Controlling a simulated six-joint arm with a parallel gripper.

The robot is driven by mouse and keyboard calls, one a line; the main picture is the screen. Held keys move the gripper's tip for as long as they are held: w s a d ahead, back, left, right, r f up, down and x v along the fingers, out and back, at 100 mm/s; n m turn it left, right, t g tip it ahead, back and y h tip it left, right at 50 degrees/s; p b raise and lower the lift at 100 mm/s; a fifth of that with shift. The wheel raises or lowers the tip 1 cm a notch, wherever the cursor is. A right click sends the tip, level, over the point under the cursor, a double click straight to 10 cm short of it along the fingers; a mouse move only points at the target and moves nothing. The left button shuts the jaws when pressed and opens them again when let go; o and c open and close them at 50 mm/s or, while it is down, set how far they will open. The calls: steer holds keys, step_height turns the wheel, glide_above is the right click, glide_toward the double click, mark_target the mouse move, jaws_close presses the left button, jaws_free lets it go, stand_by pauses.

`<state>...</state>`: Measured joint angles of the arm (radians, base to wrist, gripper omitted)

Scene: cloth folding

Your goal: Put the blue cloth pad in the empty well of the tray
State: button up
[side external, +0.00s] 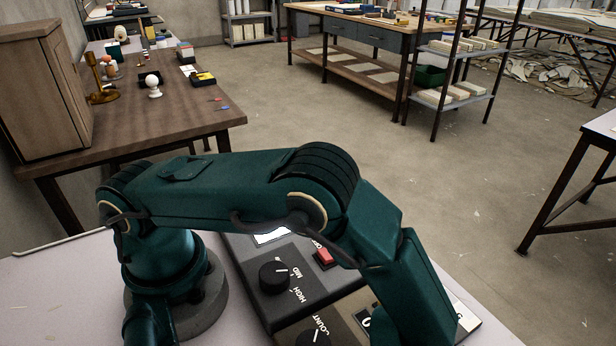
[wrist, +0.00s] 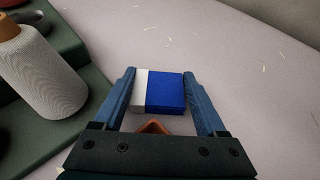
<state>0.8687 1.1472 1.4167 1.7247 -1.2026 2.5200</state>
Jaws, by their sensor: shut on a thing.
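In the wrist view the blue cloth pad (wrist: 166,92) sits between the two blue fingers of my gripper (wrist: 158,76). A white block-like part lies against the pad's left side; I cannot tell whether it belongs to the pad. My gripper is shut on the pad, with the white part on the left finger's side. Pale tabletop shows beyond it. A dark green stepped surface (wrist: 62,150) at the left may be part of the tray, but I cannot tell. No empty well can be made out. In the side view my gripper and the pad are out of sight.
A white ribbed cylinder with a brown top (wrist: 40,80) stands on the green surface, left of my gripper. A small reddish-brown thing (wrist: 153,127) shows near my gripper's palm. In the side view a panel with knobs and a red switch (side external: 324,258) lies beside my arm.

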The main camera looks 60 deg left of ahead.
steer(key=o, duration=1.3)
steer(key=shift+f, duration=0.1)
steer(key=shift+c, duration=0.2)
